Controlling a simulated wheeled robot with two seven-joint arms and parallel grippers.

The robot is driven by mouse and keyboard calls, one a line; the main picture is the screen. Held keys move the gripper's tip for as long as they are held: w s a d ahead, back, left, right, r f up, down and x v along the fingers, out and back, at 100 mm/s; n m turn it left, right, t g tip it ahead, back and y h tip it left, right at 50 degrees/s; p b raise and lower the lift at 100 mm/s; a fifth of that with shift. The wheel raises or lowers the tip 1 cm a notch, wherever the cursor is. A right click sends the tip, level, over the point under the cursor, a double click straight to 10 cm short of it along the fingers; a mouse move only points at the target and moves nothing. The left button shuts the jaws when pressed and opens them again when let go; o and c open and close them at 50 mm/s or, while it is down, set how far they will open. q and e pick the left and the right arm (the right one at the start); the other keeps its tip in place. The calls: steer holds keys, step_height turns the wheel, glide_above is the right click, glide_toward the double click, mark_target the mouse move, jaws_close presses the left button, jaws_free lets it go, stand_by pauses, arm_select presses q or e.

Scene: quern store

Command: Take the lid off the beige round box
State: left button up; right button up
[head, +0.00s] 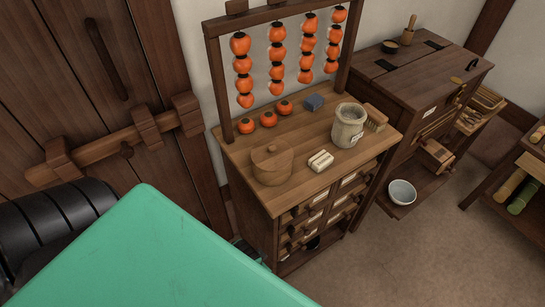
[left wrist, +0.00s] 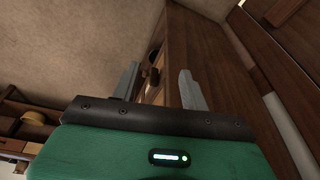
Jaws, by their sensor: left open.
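The beige round box (head: 272,172) stands upright on the front left of the small wooden cabinet's top (head: 300,135) in the head view. Its lid (head: 270,155) sits on it with a small knob on top. My left gripper (left wrist: 158,68) shows in the left wrist view, open, with nothing between its fingers. Beyond the fingers are the cabinet's wooden side and drawer knobs (left wrist: 153,75). I cannot make out the box in that view. My right gripper is in neither view.
A rack of hanging persimmons (head: 278,52) spans the back. A white bowl (head: 402,192) sits at right.

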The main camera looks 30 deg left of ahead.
arm_select(q)
step_height(320, 180, up, 16)
steer(key=m+p, duration=0.1)
steer(key=w+d+r+m+t+h, duration=0.1)
steer(key=w+d+r+m+h, duration=0.1)
steer(key=w+d+r+m, duration=0.35)
steer(key=m+g+y, duration=0.2)
steer(key=m+g, duration=0.2)
steer(key=m, duration=2.1)
glide_toward(272, 146)
step_height(272, 146, down, 3)
steer(key=shift+a+f+p, duration=0.1)
steer(key=shift+a+p, duration=0.05)
steer(key=shift+p, duration=0.65)
steer(key=shift+s+f+p, duration=0.1)
steer(key=shift+f+p, duration=0.3)
steer(key=shift+f, duration=0.1)
steer(key=f, duration=0.2)
steer(key=f+p, duration=0.1)
steer(key=shift+d+f, duration=0.3)
steer(key=shift+f, duration=0.4)
jaws_close()
